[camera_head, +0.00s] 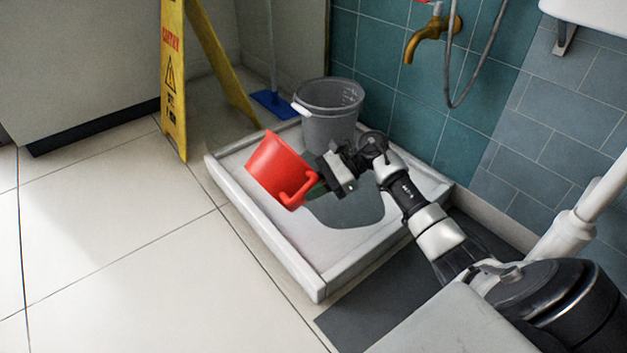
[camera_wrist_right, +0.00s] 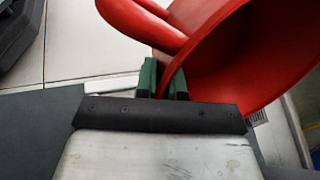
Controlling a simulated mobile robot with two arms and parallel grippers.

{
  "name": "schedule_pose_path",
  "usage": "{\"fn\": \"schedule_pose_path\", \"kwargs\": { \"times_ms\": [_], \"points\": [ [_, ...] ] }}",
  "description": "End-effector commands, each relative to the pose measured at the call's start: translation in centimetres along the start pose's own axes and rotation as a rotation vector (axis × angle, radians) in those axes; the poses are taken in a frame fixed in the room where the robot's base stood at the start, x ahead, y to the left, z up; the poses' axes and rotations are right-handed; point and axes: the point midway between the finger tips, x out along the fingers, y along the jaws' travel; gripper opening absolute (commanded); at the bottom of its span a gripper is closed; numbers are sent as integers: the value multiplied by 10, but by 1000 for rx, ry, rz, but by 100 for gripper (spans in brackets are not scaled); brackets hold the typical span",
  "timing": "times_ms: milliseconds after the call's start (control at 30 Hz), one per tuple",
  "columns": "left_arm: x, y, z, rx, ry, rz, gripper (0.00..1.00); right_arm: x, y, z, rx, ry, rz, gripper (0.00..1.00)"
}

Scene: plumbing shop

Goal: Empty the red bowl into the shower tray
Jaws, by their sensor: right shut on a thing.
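The red bowl (camera_head: 272,165), which has a side handle, is held in the air above the white shower tray (camera_head: 318,283). It is tilted in the head view. My right gripper (camera_head: 322,180) is shut on it beside the handle. In the wrist view the red bowl (camera_wrist_right: 262,65) fills the upper right, and the green fingertips of my right gripper (camera_wrist_right: 164,78) close on its edge. I cannot tell what, if anything, is in the bowl. A dark grey patch lies on the tray floor beneath the arm; I cannot tell if it is liquid or shadow. My left gripper is not in view.
A grey bucket (camera_head: 330,112) stands at the tray's back corner. A yellow caution sign (camera_head: 172,85) and a blue mop head (camera_head: 272,103) are behind left. A brass tap (camera_head: 428,40) juts from the tiled wall. Open floor lies left.

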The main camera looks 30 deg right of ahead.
Motion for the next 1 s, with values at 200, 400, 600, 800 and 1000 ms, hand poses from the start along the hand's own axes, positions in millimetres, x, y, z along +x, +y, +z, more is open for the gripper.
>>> {"fn": "schedule_pose_path", "kwargs": {
  "times_ms": [200, 400, 600, 800, 1000],
  "points": [
    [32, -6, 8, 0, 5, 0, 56, 8, 3, 15, -50, 164, 3, 0],
    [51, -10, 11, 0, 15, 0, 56, 21, 6, 14, -117, 377, 4, 0],
    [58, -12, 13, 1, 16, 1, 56, 34, 10, 8, -185, 602, 4, 0],
    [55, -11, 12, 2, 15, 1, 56, 40, 12, -13, -257, 845, 6, 0],
    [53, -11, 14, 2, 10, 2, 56, 45, 13, -25, -302, 995, 6, 0]
  ]
}}
